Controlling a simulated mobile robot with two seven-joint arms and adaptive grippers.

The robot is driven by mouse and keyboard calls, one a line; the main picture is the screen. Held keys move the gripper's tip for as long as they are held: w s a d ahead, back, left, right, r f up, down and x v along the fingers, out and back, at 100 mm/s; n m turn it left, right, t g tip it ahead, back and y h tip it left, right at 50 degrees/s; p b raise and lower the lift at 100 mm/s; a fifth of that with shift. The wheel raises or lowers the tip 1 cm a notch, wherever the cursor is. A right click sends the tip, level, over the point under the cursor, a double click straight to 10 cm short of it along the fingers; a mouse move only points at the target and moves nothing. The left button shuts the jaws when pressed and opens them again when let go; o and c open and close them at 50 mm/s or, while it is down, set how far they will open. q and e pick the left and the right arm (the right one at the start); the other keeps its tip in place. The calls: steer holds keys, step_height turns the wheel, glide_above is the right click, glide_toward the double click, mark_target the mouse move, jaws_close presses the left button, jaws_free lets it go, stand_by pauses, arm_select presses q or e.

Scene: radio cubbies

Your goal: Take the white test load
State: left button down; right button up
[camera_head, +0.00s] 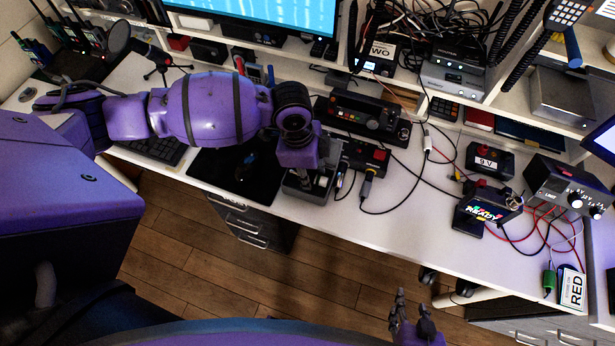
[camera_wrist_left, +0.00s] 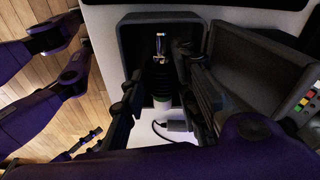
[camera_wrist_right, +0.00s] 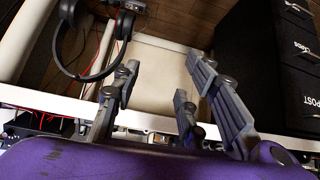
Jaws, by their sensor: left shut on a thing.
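My left gripper (camera_head: 308,188) reaches down into a grey open-topped bin (camera_head: 293,187) at the front edge of the desk. In the left wrist view, the left gripper (camera_wrist_left: 157,85) is shut on a dark ribbed piece with a metal connector (camera_wrist_left: 160,43) and a whitish lower part (camera_wrist_left: 161,104). This seems to be the test load; most of its body looks dark and the fingers partly cover it. It stands inside the dark-walled bin (camera_wrist_left: 127,32). My right gripper (camera_head: 402,310) is low in front of the desk. In the right wrist view, the right gripper (camera_wrist_right: 155,95) is open and empty.
A black radio unit (camera_head: 362,115) and a dark box with red parts (camera_head: 362,155) stand close to the bin. Cables (camera_head: 400,207) run over the white desk. A 9V box (camera_head: 489,160) and READY display (camera_head: 488,207) stand further right. Headphones (camera_wrist_right: 95,45) show in the right wrist view.

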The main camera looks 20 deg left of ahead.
arm_select(q)
steer(key=s+d+r+p, duration=0.1)
steer(key=s+d+r, duration=0.6)
steer(key=s+r, duration=0.3)
steer(key=shift+s+d, duration=0.4)
steer(key=shift+s, duration=0.4)
